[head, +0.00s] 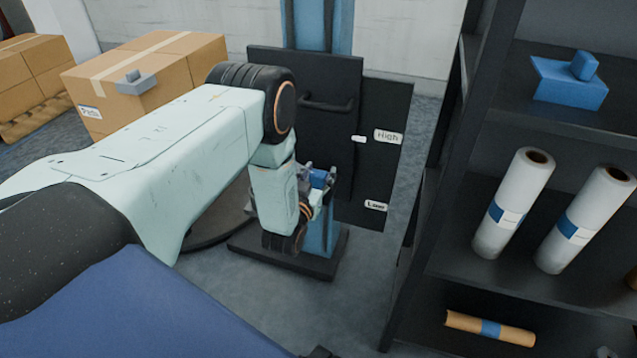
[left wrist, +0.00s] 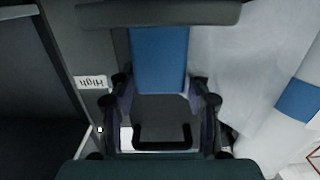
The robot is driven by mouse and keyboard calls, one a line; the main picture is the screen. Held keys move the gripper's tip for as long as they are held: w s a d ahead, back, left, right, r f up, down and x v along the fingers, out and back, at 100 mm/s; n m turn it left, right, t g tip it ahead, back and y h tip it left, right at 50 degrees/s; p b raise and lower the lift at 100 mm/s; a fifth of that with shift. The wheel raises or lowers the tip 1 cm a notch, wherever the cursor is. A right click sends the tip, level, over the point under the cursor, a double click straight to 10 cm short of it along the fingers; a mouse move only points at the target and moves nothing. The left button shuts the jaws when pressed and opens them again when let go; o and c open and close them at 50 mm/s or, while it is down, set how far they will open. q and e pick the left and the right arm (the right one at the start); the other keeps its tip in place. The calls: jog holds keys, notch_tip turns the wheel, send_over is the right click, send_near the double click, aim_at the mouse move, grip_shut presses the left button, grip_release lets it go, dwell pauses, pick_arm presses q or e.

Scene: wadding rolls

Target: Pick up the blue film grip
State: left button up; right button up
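A blue piece with a small blue block on top (head: 570,84) sits on the upper shelf at the right of the head view. It looks like the blue film grip. A similar grey piece (head: 137,83) lies on a carton at the left. My left gripper (head: 318,190) hangs before the dark panel, well left of the shelf and lower than its upper board. A small blue patch shows at its fingers; I cannot tell what it is. In the left wrist view the fingers (left wrist: 163,108) are spread, with nothing visible held between them. My right gripper is not in view.
Two white rolls with blue bands (head: 513,203) stand leaning on the middle shelf. A brown roll (head: 490,328) lies lower. The dark panel (head: 300,75) with a handle stands behind my left gripper. Cartons (head: 185,60) are at the left. Some grey floor is clear.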

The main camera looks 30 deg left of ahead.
pick_arm(q)
jog(key=c, duration=0.7)
jog(key=shift+r, duration=0.1)
jog(key=shift+c, duration=0.2)
